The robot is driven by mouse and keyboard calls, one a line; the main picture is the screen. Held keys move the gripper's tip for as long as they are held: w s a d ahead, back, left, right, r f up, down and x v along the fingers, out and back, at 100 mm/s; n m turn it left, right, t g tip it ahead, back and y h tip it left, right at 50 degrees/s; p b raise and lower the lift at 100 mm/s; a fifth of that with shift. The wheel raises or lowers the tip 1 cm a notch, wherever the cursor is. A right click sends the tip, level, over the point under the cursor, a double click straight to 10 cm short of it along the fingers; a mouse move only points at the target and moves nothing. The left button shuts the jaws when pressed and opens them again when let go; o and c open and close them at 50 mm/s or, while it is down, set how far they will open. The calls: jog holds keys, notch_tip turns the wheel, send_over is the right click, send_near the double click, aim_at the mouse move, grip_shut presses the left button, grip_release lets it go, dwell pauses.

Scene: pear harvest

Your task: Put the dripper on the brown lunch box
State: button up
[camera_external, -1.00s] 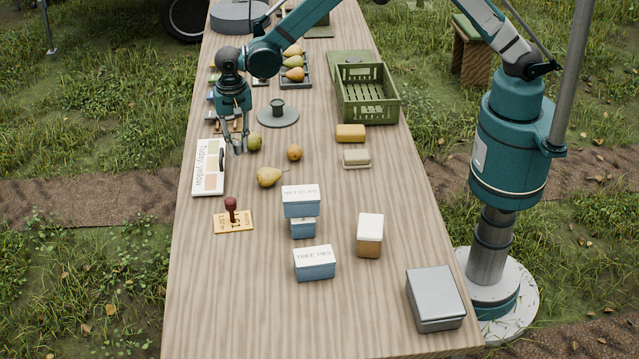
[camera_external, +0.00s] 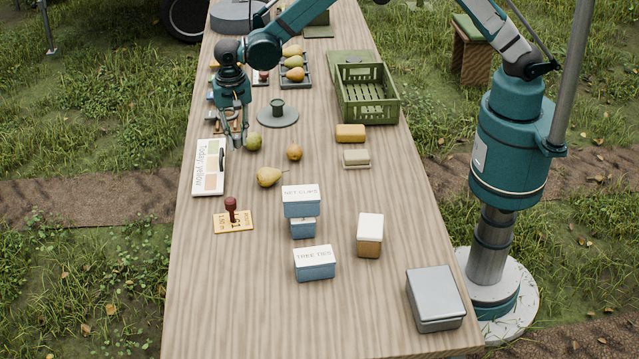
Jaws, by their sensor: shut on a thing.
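My gripper (camera_external: 236,141) hangs fingers-down over the left part of the table, just left of a green pear (camera_external: 254,141). Its fingers are close together on something too small to make out. No dripper can be told for certain; a small dark green cup (camera_external: 278,106) stands on a grey round plate (camera_external: 291,117) to the right of the gripper. A brown box with a white lid (camera_external: 370,247) stands right of the table's middle, nearer the camera. A smaller yellow-brown block (camera_external: 350,133) lies farther back; I cannot tell for certain which is the lunch box.
Blue boxes with white lids (camera_external: 315,268), two of them stacked, stand left of the brown box. A grey tin (camera_external: 435,299) is at the near right, a green crate (camera_external: 367,95) at the back right. Pears, a stamp (camera_external: 231,208) and a printed board (camera_external: 209,168) lie nearby.

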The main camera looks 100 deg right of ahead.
jog(key=s+a+r, duration=0.3)
jog(key=s+a, duration=0.3)
jog(key=a, duration=0.6)
notch_tip(320, 180, up, 6)
jog(key=p, duration=0.1)
send_over(371, 225)
jog(key=shift+f, duration=0.2)
jog(key=shift+f, duration=2.8)
jog(key=shift+f, duration=2.1)
